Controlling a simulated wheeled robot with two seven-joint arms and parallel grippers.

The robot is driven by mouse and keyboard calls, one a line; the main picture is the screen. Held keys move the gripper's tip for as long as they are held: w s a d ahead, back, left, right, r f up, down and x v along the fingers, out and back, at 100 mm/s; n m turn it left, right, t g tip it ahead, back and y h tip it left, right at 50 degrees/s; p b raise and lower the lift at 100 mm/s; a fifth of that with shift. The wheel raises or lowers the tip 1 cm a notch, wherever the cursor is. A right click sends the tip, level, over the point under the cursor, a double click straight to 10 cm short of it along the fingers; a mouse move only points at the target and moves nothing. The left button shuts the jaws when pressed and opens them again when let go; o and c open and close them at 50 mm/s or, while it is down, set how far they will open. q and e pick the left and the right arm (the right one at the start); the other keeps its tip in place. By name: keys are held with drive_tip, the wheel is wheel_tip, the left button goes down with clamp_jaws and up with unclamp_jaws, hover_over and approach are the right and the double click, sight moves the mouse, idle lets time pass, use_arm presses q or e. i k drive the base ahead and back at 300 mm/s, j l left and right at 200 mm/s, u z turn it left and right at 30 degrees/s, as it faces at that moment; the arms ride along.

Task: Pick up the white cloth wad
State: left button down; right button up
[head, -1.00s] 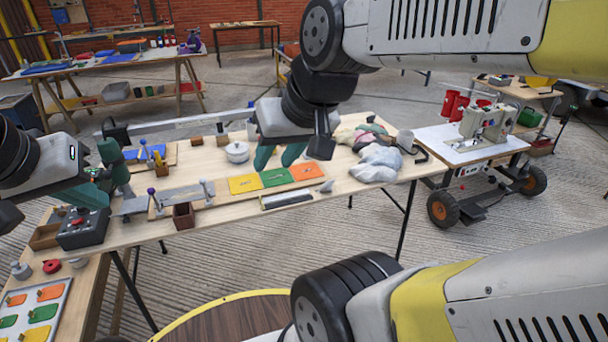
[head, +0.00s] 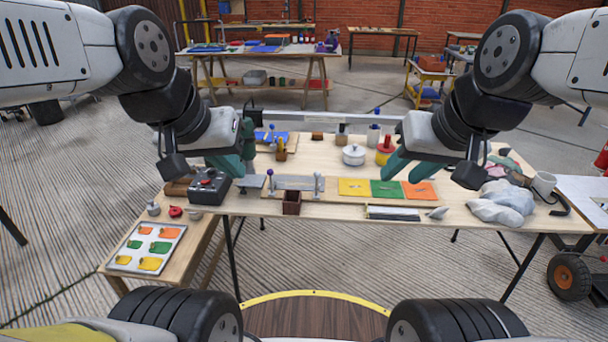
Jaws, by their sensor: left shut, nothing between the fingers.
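The white cloth wad (head: 502,204) lies crumpled on the right end of the wooden workbench (head: 330,207), near its front edge. My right gripper (head: 402,177) hangs above the bench to the left of the wad, apart from it. Its teal fingers are spread with nothing seen between them. My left gripper (head: 238,172) is over the left part of the bench, far from the wad. It is shut and empty.
A white lidded pot (head: 353,155) and a red and yellow object (head: 385,150) stand behind.

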sight(439, 213)
drive_tip(key=i+l+z, duration=0.35)
drive_tip(key=l, duration=0.2)
drive_tip(key=i+l+z, duration=0.35)
drive_tip(key=i+l, duration=0.1)
